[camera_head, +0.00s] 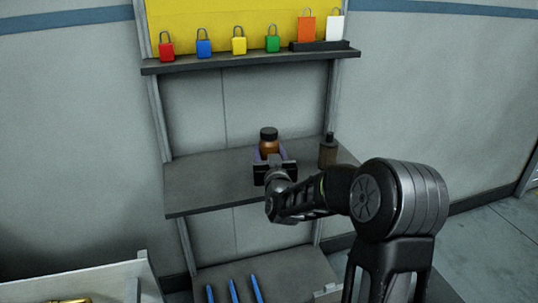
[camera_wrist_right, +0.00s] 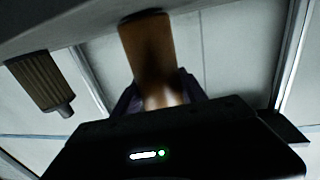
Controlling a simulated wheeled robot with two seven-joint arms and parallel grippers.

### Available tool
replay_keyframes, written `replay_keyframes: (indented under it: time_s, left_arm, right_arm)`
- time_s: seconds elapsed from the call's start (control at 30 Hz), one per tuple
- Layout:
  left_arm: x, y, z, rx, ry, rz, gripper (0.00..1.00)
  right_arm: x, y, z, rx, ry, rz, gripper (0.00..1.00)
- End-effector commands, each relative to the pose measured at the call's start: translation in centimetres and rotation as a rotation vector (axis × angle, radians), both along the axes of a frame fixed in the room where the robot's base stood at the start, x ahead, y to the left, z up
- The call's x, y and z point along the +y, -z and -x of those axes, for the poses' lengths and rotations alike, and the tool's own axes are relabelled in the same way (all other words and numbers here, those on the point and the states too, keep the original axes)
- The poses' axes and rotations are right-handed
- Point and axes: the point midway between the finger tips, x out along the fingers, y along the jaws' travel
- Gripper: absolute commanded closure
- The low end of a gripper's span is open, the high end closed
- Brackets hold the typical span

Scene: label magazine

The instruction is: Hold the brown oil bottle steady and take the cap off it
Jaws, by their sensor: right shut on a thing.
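The brown oil bottle (camera_head: 269,147) stands upright at the middle shelf, with its black cap (camera_head: 268,133) on top. My right gripper (camera_head: 270,157) is in front of it, its fingers closed around the bottle's body below the cap. The right wrist view is upside down and shows the brown bottle (camera_wrist_right: 147,50) between the fingers, with the cap end hidden behind the gripper body. I cannot tell whether the bottle's base touches the shelf. My left gripper is not in view.
A dark bottle (camera_head: 328,153) with a narrow top stands to the right on the middle shelf (camera_head: 205,184), whose left part is clear. The upper shelf (camera_head: 235,61) holds coloured padlocks and tags. Blue pens (camera_head: 234,291) lie on the lower shelf.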

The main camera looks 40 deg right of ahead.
Motion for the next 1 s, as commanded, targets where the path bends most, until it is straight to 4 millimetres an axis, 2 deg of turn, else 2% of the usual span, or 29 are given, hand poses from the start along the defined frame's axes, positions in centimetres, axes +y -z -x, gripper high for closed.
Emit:
replay_keyframes:
  time_s: [0.4, 0.5, 0.63, 1.0]
  left_arm:
    - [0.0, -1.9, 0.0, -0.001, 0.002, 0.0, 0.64]
    - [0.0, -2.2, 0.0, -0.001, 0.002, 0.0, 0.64]
    - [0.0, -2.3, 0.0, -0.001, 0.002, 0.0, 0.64]
    - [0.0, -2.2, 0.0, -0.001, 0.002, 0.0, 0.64]
  right_arm:
    - [0.0, -7.7, 0.0, -0.008, 0.0, 0.002, 1.0]
    - [0.0, -9.0, 0.0, -0.007, 0.001, 0.002, 1.0]
    - [0.0, -9.7, 0.0, -0.004, 0.001, 0.0, 1.0]
    - [0.0, -9.7, 0.0, -0.004, 0.001, 0.001, 1.0]
